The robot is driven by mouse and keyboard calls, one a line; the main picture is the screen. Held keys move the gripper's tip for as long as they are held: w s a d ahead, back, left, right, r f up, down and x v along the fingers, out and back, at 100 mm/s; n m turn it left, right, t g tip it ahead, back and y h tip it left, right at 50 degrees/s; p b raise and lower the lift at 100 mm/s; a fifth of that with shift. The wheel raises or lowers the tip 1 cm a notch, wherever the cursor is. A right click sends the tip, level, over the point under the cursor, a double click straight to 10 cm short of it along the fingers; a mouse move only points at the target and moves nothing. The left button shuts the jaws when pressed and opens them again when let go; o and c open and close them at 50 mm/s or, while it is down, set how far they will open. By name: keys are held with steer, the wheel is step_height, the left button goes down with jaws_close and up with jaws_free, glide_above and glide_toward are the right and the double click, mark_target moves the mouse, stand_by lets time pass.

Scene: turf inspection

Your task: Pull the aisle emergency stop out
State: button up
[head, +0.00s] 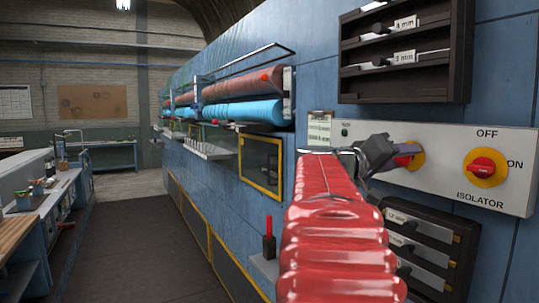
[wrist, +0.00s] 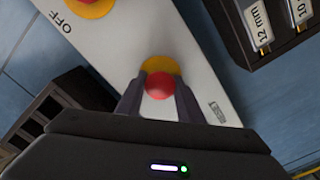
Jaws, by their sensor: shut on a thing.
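The emergency stop is a red button (wrist: 159,86) on a yellow disc (wrist: 162,66), set in a pale panel. In the head view its yellow disc (head: 416,160) shows beside my fingers, which hide most of the button. My gripper (wrist: 159,92) has one dark finger on each side of the red button and is shut on it. In the head view my gripper (head: 396,154) reaches the panel from the left, at the end of my red-sleeved arm. How far the button stands out from the panel cannot be told.
A red isolator knob (head: 484,167) on a yellow disc sits right of the stop, marked OFF and ON. A dark rack (head: 405,84) is above the panel and another (head: 432,250) below. A workbench (head: 40,215) stands at left; the aisle floor between is clear.

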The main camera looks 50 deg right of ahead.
steer(key=shift+w+f, duration=0.1)
steer(key=shift+f, duration=0.05)
jaws_close()
steer(key=shift+v, duration=0.8)
steer(key=shift+f, duration=0.15)
steer(key=o, duration=1.1)
jaws_free()
steer(key=shift+w, duration=0.1)
steer(key=shift+r, duration=0.2)
steer(key=v, duration=1.4)
